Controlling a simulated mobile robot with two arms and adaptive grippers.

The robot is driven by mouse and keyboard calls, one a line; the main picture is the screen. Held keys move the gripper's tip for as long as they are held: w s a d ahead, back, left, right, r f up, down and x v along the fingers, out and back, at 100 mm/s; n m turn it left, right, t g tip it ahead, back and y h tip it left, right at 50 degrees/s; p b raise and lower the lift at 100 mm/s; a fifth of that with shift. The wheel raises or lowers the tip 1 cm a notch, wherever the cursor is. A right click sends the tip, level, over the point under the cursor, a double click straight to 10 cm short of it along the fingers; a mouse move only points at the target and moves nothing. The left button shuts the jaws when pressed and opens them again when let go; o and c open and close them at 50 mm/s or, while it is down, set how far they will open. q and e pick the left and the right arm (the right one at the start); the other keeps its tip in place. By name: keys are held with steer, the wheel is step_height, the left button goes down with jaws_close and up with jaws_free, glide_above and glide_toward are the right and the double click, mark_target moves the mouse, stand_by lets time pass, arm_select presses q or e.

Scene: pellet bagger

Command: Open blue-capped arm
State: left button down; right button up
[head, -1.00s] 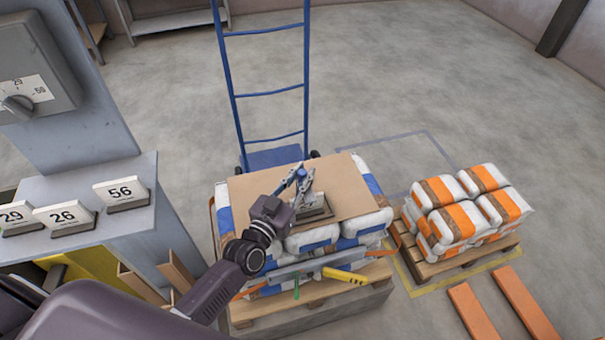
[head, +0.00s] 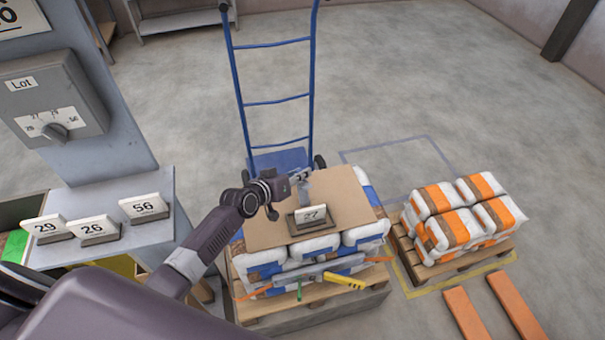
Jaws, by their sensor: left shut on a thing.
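My left gripper (head: 301,179) is at the end of the dark arm from the left, over the far part of the brown cardboard sheet (head: 262,219). I cannot pick out a blue-capped arm for certain. My right gripper is not in view.
The sheet lies on blue-and-white bags (head: 314,245) on a pallet. A blue hand truck (head: 277,101) stands behind. Orange-and-white bags (head: 447,230) are stacked at right. Number cards (head: 93,229) stand on a grey shelf at left, below a dial box (head: 54,97).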

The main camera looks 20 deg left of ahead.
arm_select(q)
steer(key=shift+w+a+f+n+g+h+b, duration=0.25)
steer(key=shift+w+a+f+n+g+b, duration=0.1)
steer(key=shift+w+f+g+b, duration=0.2)
steer(key=shift+w+a+f+n+g+h+b, duration=0.25)
steer(key=shift+w+f+n+g+b, duration=0.1)
steer(key=shift+w+f+g+b, duration=0.15)
steer(key=shift+a+f+b, duration=0.2)
steer(key=shift+f+b, duration=0.1)
steer(key=shift+b, duration=0.2)
steer(key=shift+w+a+f, duration=0.1)
steer(key=shift+f, duration=0.05)
steer(key=c, duration=2.1)
jaws_free()
steer(key=o, duration=0.3)
steer(key=shift+w+f, duration=0.1)
steer(key=shift+f, duration=0.05)
steer(key=shift+o, duration=0.2)
